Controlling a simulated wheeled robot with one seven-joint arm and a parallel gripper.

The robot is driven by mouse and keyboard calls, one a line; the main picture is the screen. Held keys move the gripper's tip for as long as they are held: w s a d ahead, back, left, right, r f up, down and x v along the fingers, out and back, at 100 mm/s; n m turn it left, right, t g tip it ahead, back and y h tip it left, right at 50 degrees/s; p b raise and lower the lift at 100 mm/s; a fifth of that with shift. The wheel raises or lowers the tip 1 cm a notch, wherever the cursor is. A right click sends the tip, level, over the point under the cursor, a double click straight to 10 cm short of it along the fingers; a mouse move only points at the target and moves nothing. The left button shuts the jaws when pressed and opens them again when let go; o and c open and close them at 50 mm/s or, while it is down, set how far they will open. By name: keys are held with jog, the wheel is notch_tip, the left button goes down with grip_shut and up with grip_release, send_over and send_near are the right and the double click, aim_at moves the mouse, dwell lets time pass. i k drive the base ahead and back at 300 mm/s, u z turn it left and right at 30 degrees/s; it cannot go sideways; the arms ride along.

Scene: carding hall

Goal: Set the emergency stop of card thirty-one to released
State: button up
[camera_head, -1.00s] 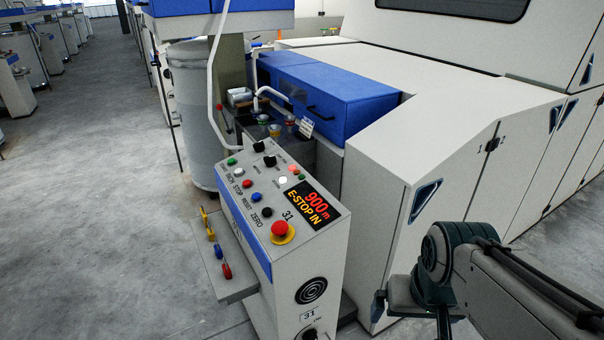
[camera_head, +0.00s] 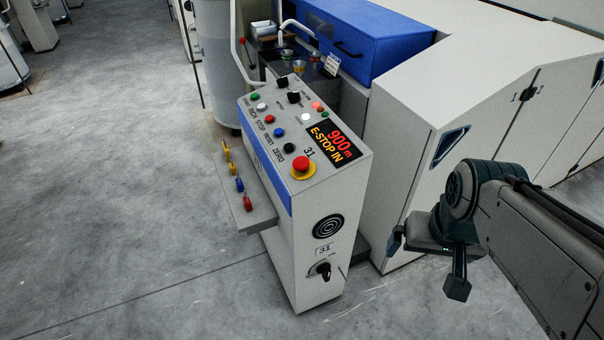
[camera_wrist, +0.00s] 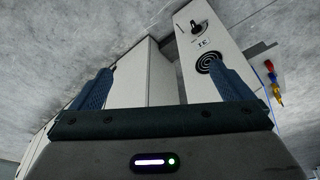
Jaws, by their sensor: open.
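The control pedestal (camera_head: 308,240) of card 31 stands left of my gripper, its sloped panel facing up. The emergency stop (camera_head: 301,164), a red mushroom button on a yellow ring, sits at the panel's near end. The display (camera_head: 333,142) beside it reads "900 m" and "E-STOP IN". My gripper (camera_head: 428,262) is right of the pedestal, apart from it and empty. In the wrist view my gripper (camera_wrist: 158,88) is open, its two blue fingers wide apart. The pedestal (camera_wrist: 212,45) shows upside down beyond them there; the stop button is not visible in that view.
A small shelf (camera_head: 262,220) with yellow, blue and red handled items juts from the pedestal's left side. A rotary switch (camera_head: 323,270) is on its front face. The white machine body (camera_head: 430,120) stands behind my arm. The floor at left and in front is clear.

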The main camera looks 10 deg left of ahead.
aim_at(301, 164)
jog(key=u, duration=0.05)
jog(key=k, duration=0.65)
jog(key=u, duration=0.65)
jog(key=i, duration=1.35)
jog(key=z, duration=0.7)
